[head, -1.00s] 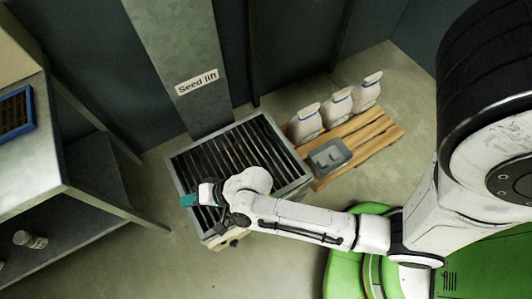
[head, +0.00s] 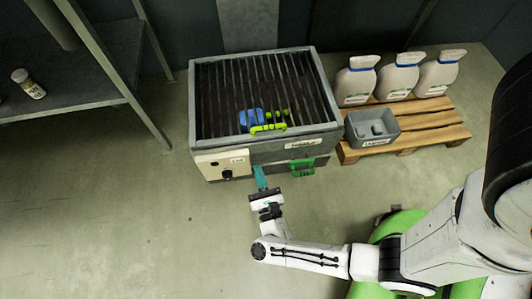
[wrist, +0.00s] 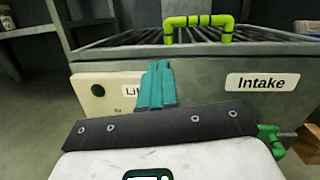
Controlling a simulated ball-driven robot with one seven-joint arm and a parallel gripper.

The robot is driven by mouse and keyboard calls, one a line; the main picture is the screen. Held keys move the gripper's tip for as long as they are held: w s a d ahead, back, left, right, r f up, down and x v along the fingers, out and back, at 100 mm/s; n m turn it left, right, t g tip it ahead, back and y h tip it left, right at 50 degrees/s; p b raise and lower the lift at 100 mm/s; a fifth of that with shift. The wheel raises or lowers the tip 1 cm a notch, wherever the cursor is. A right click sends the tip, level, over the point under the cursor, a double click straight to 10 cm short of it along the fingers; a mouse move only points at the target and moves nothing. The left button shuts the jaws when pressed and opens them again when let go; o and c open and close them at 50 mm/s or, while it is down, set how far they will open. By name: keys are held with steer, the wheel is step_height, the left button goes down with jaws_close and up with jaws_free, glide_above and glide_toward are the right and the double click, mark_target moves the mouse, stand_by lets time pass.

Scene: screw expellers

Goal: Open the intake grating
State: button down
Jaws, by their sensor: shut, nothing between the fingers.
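The intake grating (head: 262,85) is a set of dark bars lying flat across the top of the grey intake box (head: 270,152). A yellow-green handle (head: 268,128) stands at its front edge; the handle also shows in the wrist view (wrist: 198,20), above and right of my fingers. My gripper (head: 260,177) has teal fingers, shut and empty, in front of the box's front face and below the handle. In the wrist view my fingers (wrist: 157,84) point at the front face, partly covering the left label. They appear apart from the handle.
A control panel with a dark knob (head: 227,174) is at the box's front left. A green handle (head: 302,167) sticks out lower right. A grey tray (head: 372,128) and white jugs (head: 398,75) stand on a pallet (head: 425,128). The floor at left is clear.

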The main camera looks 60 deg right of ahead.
steer(key=s+f+m+g+h+b, duration=0.1)
steer(key=s+f+m+h, duration=0.1)
steer(key=s+f, duration=0.1)
glide_toward(263, 138)
steer(key=shift+m, duration=0.3)
steer(key=x, duration=0.4)
steer(key=shift+w+d, duration=0.2)
steer(key=shift+d, duration=0.1)
steer(key=shift+w+d+r, duration=0.25)
steer(key=shift+d+r, duration=0.05)
steer(key=shift+r, duration=0.25)
steer(key=shift+w+d+r, duration=0.2)
steer(key=shift+d+r, duration=0.1)
steer(key=shift+r, duration=0.25)
steer(key=shift+w+d+r, duration=0.35)
steer(key=shift+d+r, duration=0.05)
steer(key=shift+r, duration=0.25)
